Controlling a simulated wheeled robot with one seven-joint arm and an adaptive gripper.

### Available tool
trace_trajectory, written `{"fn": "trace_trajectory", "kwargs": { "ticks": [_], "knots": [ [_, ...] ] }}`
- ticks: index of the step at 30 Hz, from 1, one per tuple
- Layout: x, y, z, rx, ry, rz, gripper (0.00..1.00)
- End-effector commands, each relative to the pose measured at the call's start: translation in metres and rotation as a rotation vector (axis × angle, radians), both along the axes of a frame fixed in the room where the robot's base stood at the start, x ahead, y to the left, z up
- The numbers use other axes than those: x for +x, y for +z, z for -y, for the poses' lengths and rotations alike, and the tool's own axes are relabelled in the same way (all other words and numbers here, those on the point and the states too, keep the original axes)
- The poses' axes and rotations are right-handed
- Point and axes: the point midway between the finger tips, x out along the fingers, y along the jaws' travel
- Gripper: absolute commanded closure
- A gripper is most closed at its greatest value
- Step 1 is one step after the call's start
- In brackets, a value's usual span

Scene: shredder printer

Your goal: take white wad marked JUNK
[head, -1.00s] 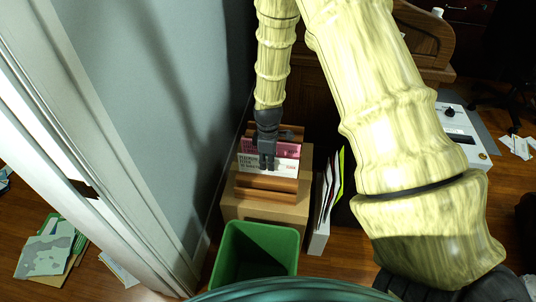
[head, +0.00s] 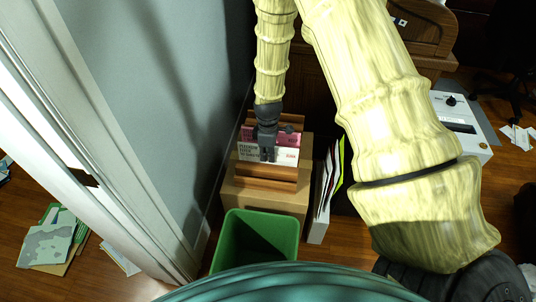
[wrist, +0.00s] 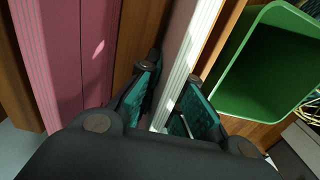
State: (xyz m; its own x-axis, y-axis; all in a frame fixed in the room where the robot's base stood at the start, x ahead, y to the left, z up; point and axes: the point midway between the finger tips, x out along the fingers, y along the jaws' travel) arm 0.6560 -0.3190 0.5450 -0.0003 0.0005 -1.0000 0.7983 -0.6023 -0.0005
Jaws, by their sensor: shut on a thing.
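The white wad (head: 285,154) stands upright in a wooden letter rack (head: 266,172), in front of a pink wad (head: 289,137). Small dark print shows on its face in the head view, too small to read surely. My gripper (head: 267,156) reaches down from above and is shut on the white wad near its middle. In the wrist view the white wad (wrist: 186,62) shows edge-on between the two teal-padded fingers (wrist: 170,98), and the pink wad (wrist: 76,55) is apart from it at left. Its lower part is hidden by the rack.
The rack stands on a tan box (head: 263,197). A green bin (head: 256,238) stands in front, with upright folders (head: 328,190) at right. A grey wall (head: 150,110) is close at left. A white machine (head: 460,127) is at far right.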

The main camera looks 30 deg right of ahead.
Motion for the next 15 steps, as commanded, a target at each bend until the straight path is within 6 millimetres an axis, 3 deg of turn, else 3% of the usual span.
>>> {"fn": "trace_trajectory", "kwargs": {
  "ticks": [15],
  "knots": [
    [0.0,0.016,0.0,0.0,-0.001,0.0,1.0]
  ]
}}
